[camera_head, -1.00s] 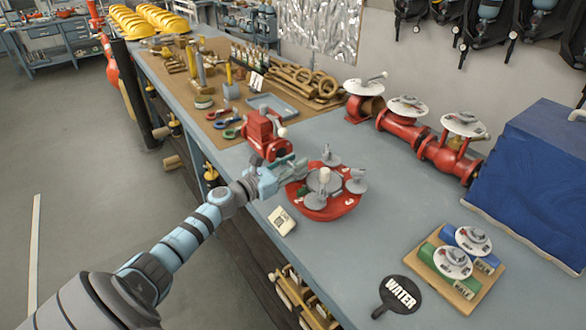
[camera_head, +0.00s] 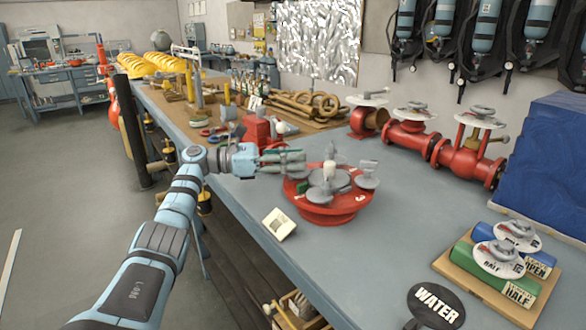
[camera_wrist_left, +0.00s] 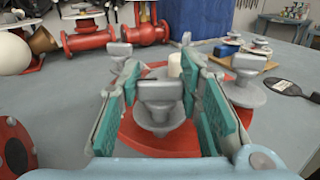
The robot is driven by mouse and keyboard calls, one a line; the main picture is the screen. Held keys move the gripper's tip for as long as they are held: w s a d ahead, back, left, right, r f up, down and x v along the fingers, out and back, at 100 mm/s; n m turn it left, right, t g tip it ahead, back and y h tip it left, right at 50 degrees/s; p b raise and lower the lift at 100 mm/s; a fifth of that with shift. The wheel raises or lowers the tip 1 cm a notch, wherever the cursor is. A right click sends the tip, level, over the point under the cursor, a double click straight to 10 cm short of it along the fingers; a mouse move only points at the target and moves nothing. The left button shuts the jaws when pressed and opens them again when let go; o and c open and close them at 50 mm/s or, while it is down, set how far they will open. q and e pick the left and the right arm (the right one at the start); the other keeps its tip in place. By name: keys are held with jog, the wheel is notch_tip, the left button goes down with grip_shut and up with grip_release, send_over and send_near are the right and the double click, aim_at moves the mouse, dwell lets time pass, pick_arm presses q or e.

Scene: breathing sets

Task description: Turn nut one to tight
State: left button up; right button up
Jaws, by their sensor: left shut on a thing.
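A round red base (camera_head: 328,212) stands on the bench with several grey wing nuts and a pale peg (camera_head: 329,170) at its middle. My left gripper (camera_head: 297,163) reaches in from the left over the base's left side. In the left wrist view, its green-padded fingers (camera_wrist_left: 160,78) are shut on a grey wing nut (camera_wrist_left: 160,92), one finger on each side. Another wing nut (camera_head: 368,174) stands free at the right of the base. My right gripper is not in view.
A small cream tag (camera_head: 279,224) lies before the base. A red block-like fitting (camera_head: 257,131) stands close behind the gripper. Red valves (camera_head: 405,130) line the wall, and a board with green and blue blocks (camera_head: 492,270) lies right. Bench between is clear.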

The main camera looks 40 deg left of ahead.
pick_arm(q)
jog(key=shift+f, duration=0.2)
jog(key=o, duration=1.2)
jog(key=shift+a+r, duration=0.1)
jog(key=shift+v, duration=6)
